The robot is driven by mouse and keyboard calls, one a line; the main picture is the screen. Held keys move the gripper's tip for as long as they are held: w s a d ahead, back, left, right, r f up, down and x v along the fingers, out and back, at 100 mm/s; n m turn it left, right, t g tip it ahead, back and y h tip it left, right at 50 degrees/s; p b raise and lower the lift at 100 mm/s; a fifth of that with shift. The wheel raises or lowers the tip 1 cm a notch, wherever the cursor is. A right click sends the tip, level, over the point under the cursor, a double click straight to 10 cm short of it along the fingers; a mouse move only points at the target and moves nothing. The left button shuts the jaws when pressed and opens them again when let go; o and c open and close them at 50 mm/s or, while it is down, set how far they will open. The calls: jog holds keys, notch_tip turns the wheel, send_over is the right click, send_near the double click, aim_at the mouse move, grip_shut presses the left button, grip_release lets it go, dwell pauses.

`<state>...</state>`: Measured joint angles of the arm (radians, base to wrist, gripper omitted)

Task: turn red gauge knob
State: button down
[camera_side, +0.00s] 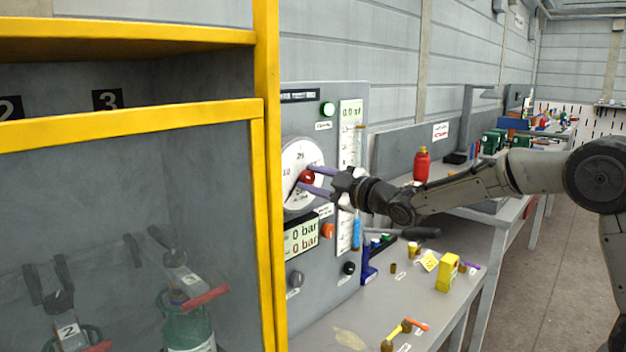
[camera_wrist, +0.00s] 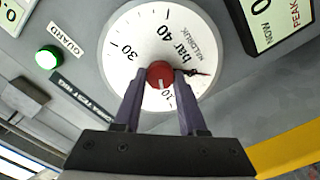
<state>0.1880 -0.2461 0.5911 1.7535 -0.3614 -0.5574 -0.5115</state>
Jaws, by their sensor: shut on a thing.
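The red gauge knob (camera_side: 306,177) sits at the middle of a round white dial on the grey panel. In the wrist view the red knob (camera_wrist: 160,74) shows a white mark on its face, and the dial (camera_wrist: 140,32) carries numbers and "bar". The fingers cover part of the dial.
The panel also holds a green lamp (camera_side: 328,109), an orange button (camera_side: 327,231), a readout showing 0 bar (camera_side: 301,238) and a black knob (camera_side: 348,268). A yellow-framed cabinet (camera_side: 265,180) stands close on the left. Small parts and a yellow box (camera_side: 447,272) lie on the bench.

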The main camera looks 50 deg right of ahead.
jog(key=shift+f, duration=0.1)
jog(key=shift+c, duration=2.3)
grip_release()
jog(key=s, duration=1.3)
jog(key=shift+s, duration=0.4)
